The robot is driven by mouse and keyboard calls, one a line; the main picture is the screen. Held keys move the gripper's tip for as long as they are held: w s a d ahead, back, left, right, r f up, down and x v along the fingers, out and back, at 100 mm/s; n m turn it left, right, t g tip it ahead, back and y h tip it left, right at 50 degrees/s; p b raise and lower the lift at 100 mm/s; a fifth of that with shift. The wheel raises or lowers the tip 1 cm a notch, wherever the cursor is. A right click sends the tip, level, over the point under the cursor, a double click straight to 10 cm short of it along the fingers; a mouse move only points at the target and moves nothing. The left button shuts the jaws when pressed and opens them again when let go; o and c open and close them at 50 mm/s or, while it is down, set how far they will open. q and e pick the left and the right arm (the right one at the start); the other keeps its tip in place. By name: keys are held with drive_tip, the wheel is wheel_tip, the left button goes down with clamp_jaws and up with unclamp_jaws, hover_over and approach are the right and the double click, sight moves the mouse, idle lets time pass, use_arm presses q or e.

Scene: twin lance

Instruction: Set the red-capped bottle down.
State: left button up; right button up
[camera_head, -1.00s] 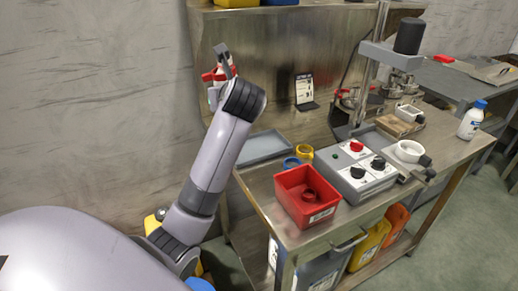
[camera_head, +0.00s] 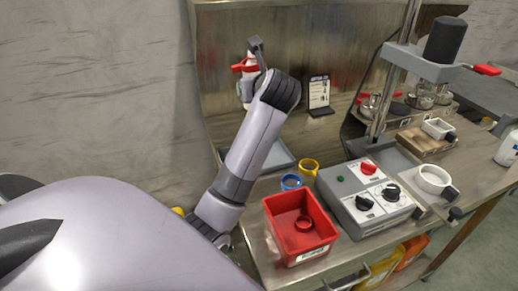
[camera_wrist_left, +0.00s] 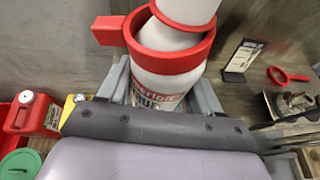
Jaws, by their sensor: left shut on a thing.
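A white bottle with red on it (camera_wrist_left: 170,75) fills the upper middle of the left wrist view. A red ring with a side tab goes around it, above printed lettering; its top is cut off. In the head view the bottle (camera_head: 247,92) is partly hidden by my arm. My left gripper (camera_head: 254,60) is shut on the bottle and holds it in front of the metal back panel, toward its left end. In the wrist view its grey fingers (camera_wrist_left: 163,92) stand at both sides of the bottle. My right gripper is not in view.
A grey tray (camera_head: 278,158) lies on the bench below my arm. A blue cup (camera_head: 291,182), a yellow cup (camera_head: 309,167), a red bin (camera_head: 285,238) and a control box (camera_head: 350,178) stand nearby. A sign (camera_head: 319,93) stands by the back panel.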

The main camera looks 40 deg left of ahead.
use_arm(q)
wheel_tip(320, 180, down, 17)
drive_tip(key=shift+r+b, duration=0.15)
drive_tip(key=shift+b, duration=1)
drive_tip(key=shift+f, duration=0.25)
drive_tip(key=o, duration=1.3)
drive_tip(key=shift+f, duration=0.1)
